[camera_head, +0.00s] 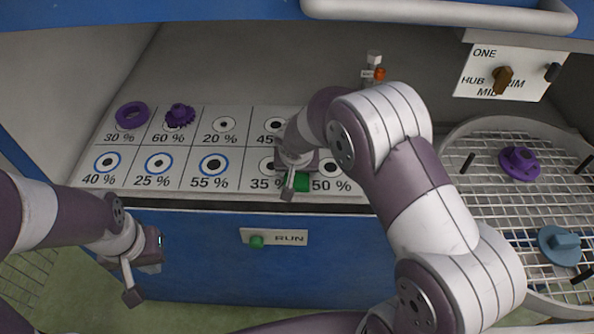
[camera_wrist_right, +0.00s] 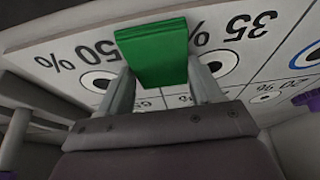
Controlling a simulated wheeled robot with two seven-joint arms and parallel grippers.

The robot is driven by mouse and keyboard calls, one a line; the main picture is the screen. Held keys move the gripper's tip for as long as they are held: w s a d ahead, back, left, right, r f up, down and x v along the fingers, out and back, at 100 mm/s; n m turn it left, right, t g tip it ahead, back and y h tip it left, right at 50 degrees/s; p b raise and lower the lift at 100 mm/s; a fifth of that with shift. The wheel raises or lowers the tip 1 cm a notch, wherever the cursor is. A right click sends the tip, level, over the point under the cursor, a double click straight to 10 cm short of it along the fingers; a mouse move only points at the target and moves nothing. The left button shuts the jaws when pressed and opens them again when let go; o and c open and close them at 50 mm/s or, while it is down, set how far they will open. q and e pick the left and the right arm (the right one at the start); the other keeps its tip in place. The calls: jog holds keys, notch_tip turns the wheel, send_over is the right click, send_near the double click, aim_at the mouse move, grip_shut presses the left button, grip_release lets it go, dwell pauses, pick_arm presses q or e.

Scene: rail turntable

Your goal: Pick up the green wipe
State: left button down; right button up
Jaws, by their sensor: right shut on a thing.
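The green wipe (camera_head: 301,183) is a small green block at the front of the labelled board, between the 35 % and 50 % cells. My right gripper (camera_head: 291,180) is at it, partly hiding it in the head view. In the right wrist view, the green wipe (camera_wrist_right: 153,55) sits between the two fingers of my right gripper (camera_wrist_right: 158,85), which is shut on it. I cannot tell whether the wipe still touches the board. My left gripper (camera_head: 146,273) hangs in front of the blue cabinet, well left of the wipe, its fingers apart and empty.
The white board (camera_head: 192,192) carries a purple ring (camera_head: 131,115) at 30 % and a purple gear (camera_head: 180,116) at 60 %. A wire-mesh turntable (camera_head: 480,190) at right holds a purple part (camera_head: 519,162) and a blue part (camera_head: 560,245). A RUN panel (camera_head: 290,238) is on the cabinet front.

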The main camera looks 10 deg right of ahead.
jog(key=r, duration=0.4)
jog(key=shift+d+r, duration=0.4)
jog(key=d+r+p, duration=0.1)
jog(key=d+r, duration=0.5)
jog(key=d, duration=0.4)
jog(key=shift+s+d, duration=0.35)
jog(key=shift+d, duration=0.05)
jog(key=o, duration=0.6)
jog(key=shift+r, duration=0.1)
jog(key=shift+c, duration=0.2)
jog(key=c, duration=0.4)
